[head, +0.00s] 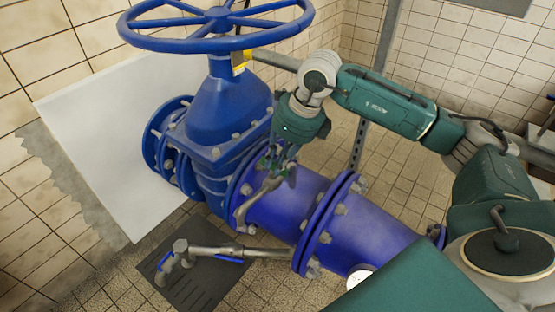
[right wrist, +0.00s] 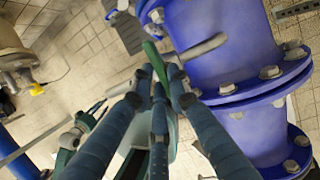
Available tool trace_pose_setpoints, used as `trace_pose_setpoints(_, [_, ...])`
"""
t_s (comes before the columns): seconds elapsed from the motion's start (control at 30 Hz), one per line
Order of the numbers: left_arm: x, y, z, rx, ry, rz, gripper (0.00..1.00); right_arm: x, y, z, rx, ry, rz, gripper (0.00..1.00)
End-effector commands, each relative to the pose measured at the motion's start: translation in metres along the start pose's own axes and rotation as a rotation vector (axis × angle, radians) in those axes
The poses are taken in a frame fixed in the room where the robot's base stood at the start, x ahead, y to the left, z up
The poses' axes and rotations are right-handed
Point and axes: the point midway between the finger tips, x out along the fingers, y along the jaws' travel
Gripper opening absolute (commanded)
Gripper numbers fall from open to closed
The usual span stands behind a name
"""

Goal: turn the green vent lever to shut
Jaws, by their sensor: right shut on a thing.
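The green vent lever (right wrist: 154,60) shows in the right wrist view as a slim green bar between my right gripper's fingertips. It sits by a short grey vent pipe (right wrist: 206,47) that comes off the blue pipe. My right gripper (right wrist: 160,88) is shut on the lever, whose far end sticks out past the fingertips. In the head view my right gripper (head: 274,165) reaches down to the vent pipe (head: 258,197) on top of the blue pipe (head: 285,205). There its fingers mostly hide the lever. My left gripper is not in view.
A large blue handwheel (head: 215,27) on a blue valve body (head: 222,108) stands left of my right arm. A lower grey pipe (head: 215,250) with blue levers runs in front. A white-faced gauge (head: 360,277) sits by the blue pipe. A white panel (head: 95,120) leans behind.

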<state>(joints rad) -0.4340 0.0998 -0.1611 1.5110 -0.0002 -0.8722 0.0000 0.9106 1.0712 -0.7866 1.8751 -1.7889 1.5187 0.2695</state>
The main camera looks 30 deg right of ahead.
Motion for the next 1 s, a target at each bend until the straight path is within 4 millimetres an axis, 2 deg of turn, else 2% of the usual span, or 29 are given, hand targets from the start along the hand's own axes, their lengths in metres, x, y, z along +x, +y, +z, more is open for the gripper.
trace_pose_setpoints(0.6, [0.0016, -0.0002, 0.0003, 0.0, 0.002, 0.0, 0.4, -0.0009, -0.0007, 0.0013, 0.043, -0.003, -0.014, 0.0])
trace_pose_setpoints(0.63, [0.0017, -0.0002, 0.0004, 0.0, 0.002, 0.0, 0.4, -0.0009, -0.0007, 0.0013, 0.043, -0.003, -0.014, 0.22])
trace_pose_setpoints(0.7, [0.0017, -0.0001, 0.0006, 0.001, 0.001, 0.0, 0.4, -0.0008, -0.0006, 0.0012, 0.042, -0.003, -0.014, 0.35])
trace_pose_setpoints(1.0, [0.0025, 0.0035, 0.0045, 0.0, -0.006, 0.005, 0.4, -0.0014, -0.0001, 0.0008, 0.04, -0.001, -0.013, 0.35])
